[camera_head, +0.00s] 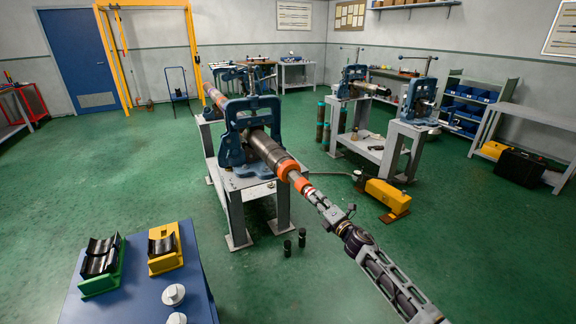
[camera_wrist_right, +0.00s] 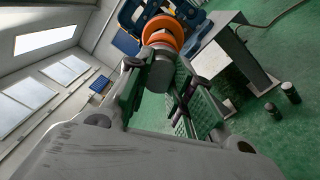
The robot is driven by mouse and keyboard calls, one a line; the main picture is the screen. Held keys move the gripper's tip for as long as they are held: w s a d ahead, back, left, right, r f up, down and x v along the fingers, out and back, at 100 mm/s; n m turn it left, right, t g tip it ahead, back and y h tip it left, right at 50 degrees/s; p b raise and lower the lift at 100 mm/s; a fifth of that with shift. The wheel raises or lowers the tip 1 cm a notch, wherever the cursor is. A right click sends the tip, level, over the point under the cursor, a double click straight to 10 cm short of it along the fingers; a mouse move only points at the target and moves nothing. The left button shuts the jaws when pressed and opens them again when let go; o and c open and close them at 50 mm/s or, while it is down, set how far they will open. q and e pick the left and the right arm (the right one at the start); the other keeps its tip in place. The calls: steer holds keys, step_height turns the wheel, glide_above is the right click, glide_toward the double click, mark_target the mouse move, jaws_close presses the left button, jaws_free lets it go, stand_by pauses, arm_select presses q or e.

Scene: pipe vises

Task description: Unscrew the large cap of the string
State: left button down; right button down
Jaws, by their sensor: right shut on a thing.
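The string is a long grey pipe (camera_head: 264,148) clamped in a blue vise (camera_head: 236,122) on a grey stand. Its near end carries the large cap (camera_head: 287,168), an orange piece. In the right wrist view the large cap (camera_wrist_right: 163,32) is an orange ring with a narrower grey end piece (camera_wrist_right: 160,72) towards me. My right gripper (camera_head: 309,191) reaches in from the lower right, roughly in line with the pipe. Its fingers (camera_wrist_right: 158,85) are shut around the grey end of the cap, hiding part of it. My left gripper is not in view.
A blue table (camera_head: 140,295) at lower left holds a green cradle (camera_head: 101,265), a yellow cradle (camera_head: 165,248) and pale round parts. Two dark cylinders (camera_head: 294,243) stand on the floor. A yellow pedal box (camera_head: 387,196) lies right of the stand. More vises stand behind; the green floor between is open.

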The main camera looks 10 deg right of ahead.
steer(key=shift+s+a+f+n+g+b, duration=0.15)
steer(key=shift+n+b, duration=0.15)
steer(key=shift+n, duration=1.35)
steer(key=shift+d+f+n+g+b, duration=0.1)
steer(key=shift+n+b, duration=0.2)
steer(key=shift+n, duration=1.3)
steer(key=shift+s+a+f+n+g+b, duration=0.15)
steer(key=shift+n+b, duration=0.15)
steer(key=shift+n, duration=1.35)
steer(key=c, duration=1.4)
jaws_free()
steer(key=shift+w, duration=0.15)
steer(key=shift+c, duration=0.2)
steer(key=shift+o, duration=0.6)
steer(key=shift+w+r+y, duration=0.1)
steer(key=shift+r+y, duration=0.05)
steer(key=shift+y, duration=0.15)
steer(key=shift+d, duration=0.1)
steer(key=shift+r, duration=0.1)
steer(key=shift+v, duration=1.15)
